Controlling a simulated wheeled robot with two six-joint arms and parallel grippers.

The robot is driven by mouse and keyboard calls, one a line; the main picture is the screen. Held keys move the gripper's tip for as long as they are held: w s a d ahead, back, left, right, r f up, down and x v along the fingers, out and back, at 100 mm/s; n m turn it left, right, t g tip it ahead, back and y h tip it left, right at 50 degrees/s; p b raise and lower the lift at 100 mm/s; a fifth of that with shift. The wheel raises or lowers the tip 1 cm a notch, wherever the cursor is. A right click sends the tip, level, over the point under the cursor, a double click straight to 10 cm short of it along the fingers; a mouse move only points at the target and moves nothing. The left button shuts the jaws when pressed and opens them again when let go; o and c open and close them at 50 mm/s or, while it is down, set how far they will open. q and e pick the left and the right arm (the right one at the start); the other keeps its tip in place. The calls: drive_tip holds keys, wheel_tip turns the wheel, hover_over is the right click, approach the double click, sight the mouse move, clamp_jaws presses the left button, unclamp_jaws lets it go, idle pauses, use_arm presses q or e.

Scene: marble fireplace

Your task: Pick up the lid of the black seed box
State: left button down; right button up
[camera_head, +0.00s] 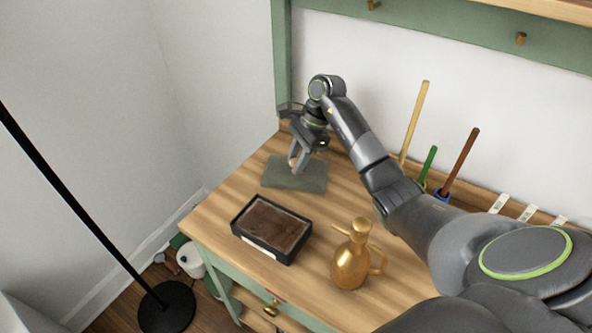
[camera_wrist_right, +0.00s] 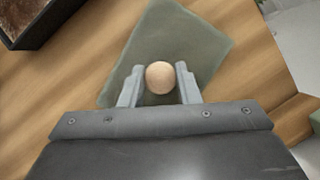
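The lid (camera_head: 309,181) is a flat grey-green rectangle with a round pale wooden knob (camera_wrist_right: 159,77). It lies on the desk near its back left corner, apart from the box. The black seed box (camera_head: 250,241) stands uncovered nearer the front, full of brown soil; its corner shows in the right wrist view (camera_wrist_right: 14,41). My right gripper (camera_head: 296,166) is low over the lid, pointing down. In the right wrist view its two fingers (camera_wrist_right: 160,80) stand on either side of the knob, with narrow gaps visible, so it looks open. My left gripper is not in view.
A brass watering can (camera_head: 352,262) stands right of the box. Handled tools (camera_head: 414,124) stand at the back by the wall, close to my right arm. White labels (camera_head: 527,213) lie to the right. A black lamp pole (camera_head: 75,205) stands left of the desk.

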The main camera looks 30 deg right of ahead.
drive_tip(key=c, duration=0.3)
drive_tip(key=shift+r, duration=0.1)
